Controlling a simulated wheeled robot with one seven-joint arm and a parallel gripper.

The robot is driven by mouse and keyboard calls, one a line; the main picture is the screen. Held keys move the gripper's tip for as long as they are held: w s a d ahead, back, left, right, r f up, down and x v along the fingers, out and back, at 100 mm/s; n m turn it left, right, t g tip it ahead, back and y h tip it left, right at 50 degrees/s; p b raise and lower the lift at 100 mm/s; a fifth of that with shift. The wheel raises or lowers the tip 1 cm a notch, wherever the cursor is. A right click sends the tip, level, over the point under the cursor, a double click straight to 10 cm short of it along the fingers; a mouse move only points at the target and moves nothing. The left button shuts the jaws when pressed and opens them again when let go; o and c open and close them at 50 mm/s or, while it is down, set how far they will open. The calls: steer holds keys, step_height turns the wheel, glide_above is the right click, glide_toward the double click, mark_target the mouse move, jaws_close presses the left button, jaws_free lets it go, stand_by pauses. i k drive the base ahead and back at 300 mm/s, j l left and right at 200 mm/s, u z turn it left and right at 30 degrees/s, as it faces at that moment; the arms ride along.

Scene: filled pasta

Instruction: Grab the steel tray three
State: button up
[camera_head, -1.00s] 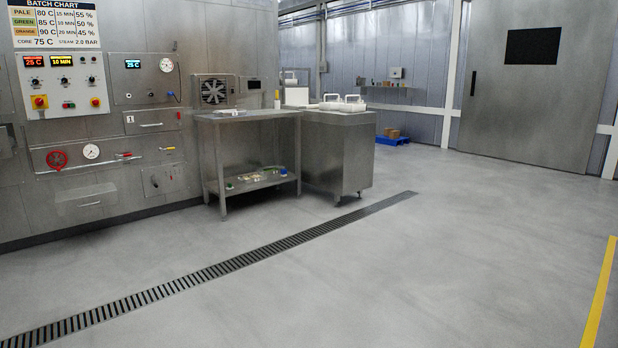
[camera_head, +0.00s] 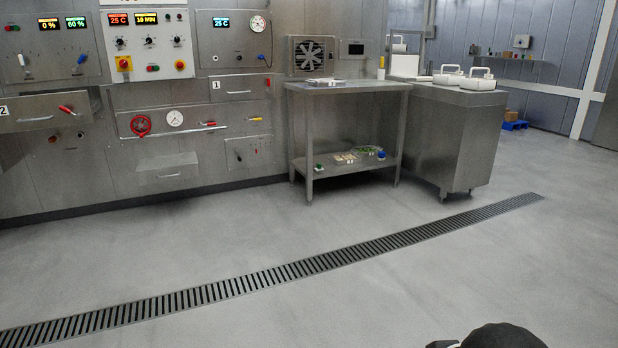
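No tray marked three can be made out. A flat, pale metallic item (camera_head: 325,82) lies on top of the steel table (camera_head: 350,86); it is too small to tell whether it is a tray. The wall panel has a steel drawer front marked 1 (camera_head: 240,87) and a pulled-out steel drawer or tray marked 2 (camera_head: 45,117) at the left edge. A dark rounded part of my own body shows at the bottom right. My gripper cannot be seen.
A steel cabinet (camera_head: 455,140) carrying white lidded containers (camera_head: 465,78) stands right of the table. Small items lie on the table's lower shelf (camera_head: 345,168). A floor drain (camera_head: 270,278) crosses the open grey floor. A blue pallet (camera_head: 515,125) sits farther back.

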mark_target(327, 82)
steer(key=i, duration=2.45)
